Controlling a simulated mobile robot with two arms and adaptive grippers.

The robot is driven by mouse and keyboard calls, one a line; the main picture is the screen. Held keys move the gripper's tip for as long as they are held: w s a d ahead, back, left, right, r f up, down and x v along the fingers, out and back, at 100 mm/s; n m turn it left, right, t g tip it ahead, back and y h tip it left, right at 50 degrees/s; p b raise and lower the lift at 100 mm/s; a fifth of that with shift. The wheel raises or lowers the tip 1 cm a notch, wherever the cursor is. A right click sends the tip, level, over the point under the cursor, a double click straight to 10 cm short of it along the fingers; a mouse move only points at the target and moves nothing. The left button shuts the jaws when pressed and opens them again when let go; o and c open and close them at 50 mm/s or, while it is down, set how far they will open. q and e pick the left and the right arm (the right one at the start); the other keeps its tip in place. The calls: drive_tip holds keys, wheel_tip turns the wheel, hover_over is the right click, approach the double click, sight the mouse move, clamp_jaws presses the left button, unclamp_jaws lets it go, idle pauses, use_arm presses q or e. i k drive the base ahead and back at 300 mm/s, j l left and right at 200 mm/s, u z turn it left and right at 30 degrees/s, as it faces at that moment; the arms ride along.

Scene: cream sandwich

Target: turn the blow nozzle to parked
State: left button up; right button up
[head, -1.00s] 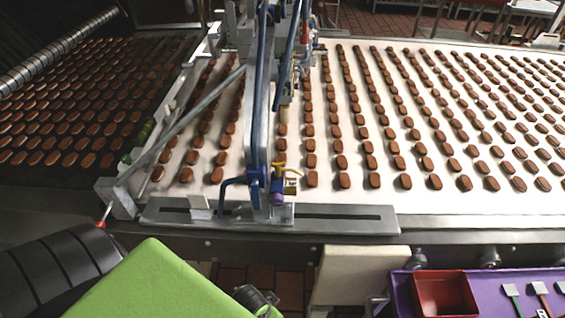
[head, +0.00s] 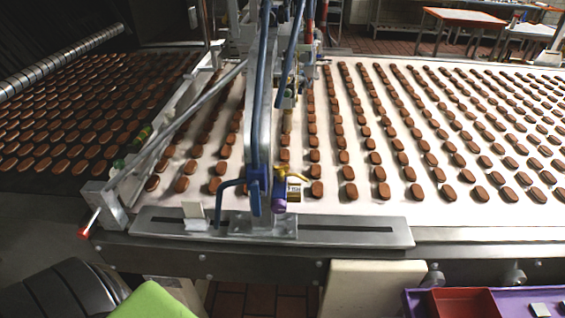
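I cannot tell for sure which part is the blow nozzle. A small purple part (head: 279,194) with a yellow piece (head: 291,175) on top sits at the front foot of the frame over the belt. A long grey rod with a red tip (head: 84,232) sticks out at the frame's left front corner. Neither gripper is in view. Nothing of mine is seen touching these parts.
Rows of brown biscuits lie on the white belt (head: 437,222) and on a dark belt (head: 35,190) at left. A slotted metal rail (head: 345,229) runs along the front. A purple tray (head: 414,303) with a red bin (head: 462,302) is at lower right.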

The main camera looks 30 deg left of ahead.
sight(281, 171)
drive_tip(key=k+u, duration=0.1)
drive_tip(key=u, duration=0.6)
drive_tip(key=k+j+u, duration=0.15)
drive_tip(key=u, duration=0.2)
